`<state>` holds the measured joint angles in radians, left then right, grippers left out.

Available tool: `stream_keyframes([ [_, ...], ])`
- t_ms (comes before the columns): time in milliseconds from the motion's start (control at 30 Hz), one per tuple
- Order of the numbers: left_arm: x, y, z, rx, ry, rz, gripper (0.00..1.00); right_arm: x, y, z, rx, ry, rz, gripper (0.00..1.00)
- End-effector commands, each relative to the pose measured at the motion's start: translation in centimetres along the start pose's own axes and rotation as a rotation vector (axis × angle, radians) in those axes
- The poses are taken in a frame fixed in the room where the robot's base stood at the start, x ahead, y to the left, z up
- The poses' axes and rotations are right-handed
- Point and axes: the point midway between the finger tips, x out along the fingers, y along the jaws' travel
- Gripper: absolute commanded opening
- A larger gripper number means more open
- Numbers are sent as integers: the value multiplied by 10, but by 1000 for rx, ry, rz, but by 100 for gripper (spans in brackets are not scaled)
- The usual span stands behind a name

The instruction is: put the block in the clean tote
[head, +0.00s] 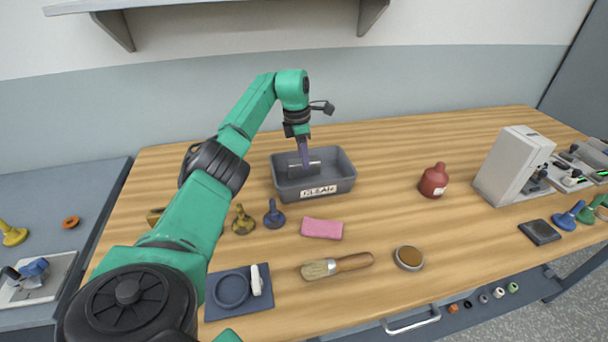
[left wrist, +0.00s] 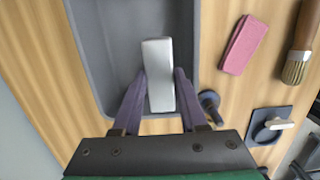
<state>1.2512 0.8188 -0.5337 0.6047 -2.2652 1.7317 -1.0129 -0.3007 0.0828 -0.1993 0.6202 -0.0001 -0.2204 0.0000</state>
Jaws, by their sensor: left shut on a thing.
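The clean tote (head: 343,184) is a dark grey open bin with a "CLEAN" label on its front, standing on the wooden bench. It also shows in the left wrist view (left wrist: 88,50). My left gripper (head: 303,160) reaches down into the tote from above. Its purple fingers, also in the left wrist view (left wrist: 160,88), are shut on a light grey block (left wrist: 158,62). The block is over the tote's floor, inside its walls; I cannot tell whether it touches the floor. My right gripper is not in view.
A pink sponge (head: 322,228), a brush (head: 338,265) and a blue-grey bobbin-like piece (head: 274,214) lie in front of the tote. A red bottle (head: 433,181) and a white machine (head: 514,165) stand to the right. The bench behind the bottle is clear.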

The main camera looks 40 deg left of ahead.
Motion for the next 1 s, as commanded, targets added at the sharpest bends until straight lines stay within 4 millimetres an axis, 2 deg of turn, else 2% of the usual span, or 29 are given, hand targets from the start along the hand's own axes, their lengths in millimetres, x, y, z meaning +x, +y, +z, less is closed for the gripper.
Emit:
stream_keyframes([
  [400,58,0,-7,0,-1,-1,0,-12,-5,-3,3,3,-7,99],
  [700,64,0,-7,1,-2,2,0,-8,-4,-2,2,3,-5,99],
  [733,64,0,-7,1,-1,1,53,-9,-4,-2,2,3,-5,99],
  [767,63,0,-7,1,-1,1,65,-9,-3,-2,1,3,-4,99],
  [800,63,0,-7,1,-1,1,72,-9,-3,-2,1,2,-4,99],
  [1000,63,0,-7,0,-1,1,72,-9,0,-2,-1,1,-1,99],
])
